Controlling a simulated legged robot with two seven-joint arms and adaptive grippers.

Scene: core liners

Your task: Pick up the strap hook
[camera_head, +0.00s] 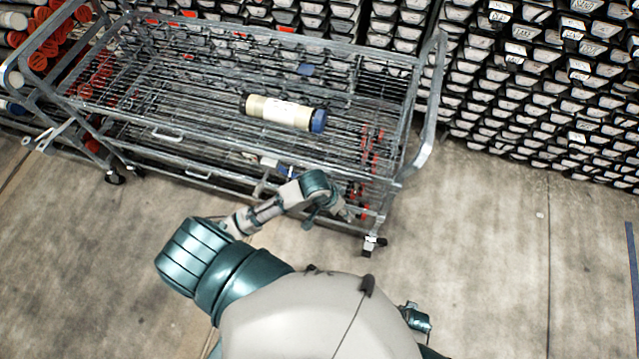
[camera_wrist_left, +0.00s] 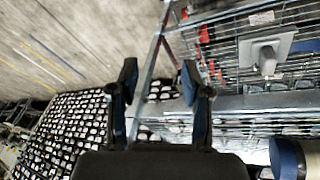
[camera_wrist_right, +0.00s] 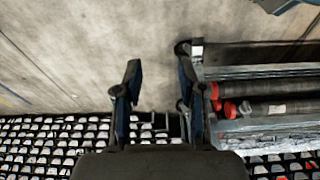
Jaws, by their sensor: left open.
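I cannot make out the strap hook for certain in any view. Red straps (camera_head: 368,150) hang at the right end of the wire cart (camera_head: 405,158); red also shows beside the cart frame in the left wrist view (camera_wrist_left: 204,45). My left gripper (camera_head: 343,212) is at the cart's front right side, below the red straps; it is small and partly hidden by its wrist. In the left wrist view (camera_wrist_left: 160,88) its fingers are apart with nothing between them. My right gripper (camera_wrist_right: 158,88) is open and empty, and hidden in the head view.
A beige core liner with a blue cap (camera_head: 284,113) lies on the cart's top rack. A grey fitting (camera_wrist_left: 265,57) shows by the cart wires. Stacked core liners (camera_head: 540,95) line the back. Red-capped tubes (camera_wrist_right: 270,108) lie at the right. Bare floor (camera_head: 500,250) is clear.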

